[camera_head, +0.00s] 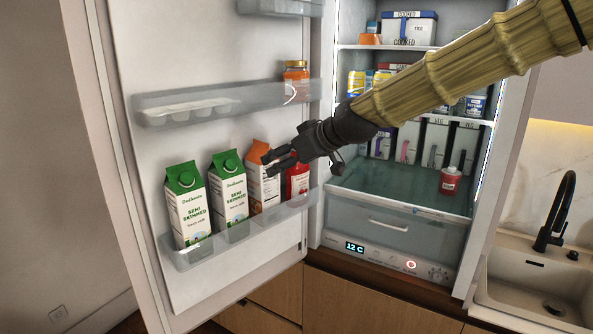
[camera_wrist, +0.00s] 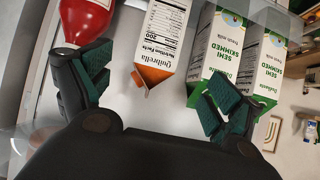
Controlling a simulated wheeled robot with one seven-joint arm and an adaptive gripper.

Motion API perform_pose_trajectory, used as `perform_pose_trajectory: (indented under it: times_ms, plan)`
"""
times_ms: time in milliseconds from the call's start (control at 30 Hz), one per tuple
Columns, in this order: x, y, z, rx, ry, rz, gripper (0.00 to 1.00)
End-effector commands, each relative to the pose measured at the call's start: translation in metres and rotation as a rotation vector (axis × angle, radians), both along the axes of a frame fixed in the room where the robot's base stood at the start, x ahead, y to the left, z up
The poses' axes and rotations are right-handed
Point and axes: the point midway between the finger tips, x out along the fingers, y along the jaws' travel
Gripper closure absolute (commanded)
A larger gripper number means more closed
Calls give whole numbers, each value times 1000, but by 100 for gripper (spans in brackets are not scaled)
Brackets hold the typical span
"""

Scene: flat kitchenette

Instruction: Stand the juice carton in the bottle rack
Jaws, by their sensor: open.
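The juice carton (camera_head: 262,188), white with an orange gabled top, stands about upright in the clear bottle rack (camera_head: 235,237) low on the fridge door. Its base is behind the rack's front wall. In the wrist view the carton (camera_wrist: 163,40) lies between my spread fingers, with a gap to each side. My gripper (camera_head: 270,162) is open and empty, close in front of the carton's upper part, and covers some of its right side.
Two green-topped milk cartons (camera_head: 186,207) (camera_head: 229,188) stand left of the juice carton. A red bottle (camera_head: 297,181) stands close on its right. A door shelf (camera_head: 210,101) with a jar (camera_head: 296,81) is above. The open fridge is at right.

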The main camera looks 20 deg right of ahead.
Motion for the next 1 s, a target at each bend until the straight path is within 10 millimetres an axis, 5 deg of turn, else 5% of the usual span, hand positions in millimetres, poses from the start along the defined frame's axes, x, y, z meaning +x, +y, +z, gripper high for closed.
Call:
perform_pose_trajectory:
  times_ms: [200, 333, 667, 1000]
  plan:
    - [-2, -5, -2, 0, 6, -7, 9]
    - [-2, -6, -34, 0, 45, -26, 9]
    - [-21, 2, -205, -10, 253, -125, 9]
    - [-89, 4, -372, -39, 462, -231, 9]
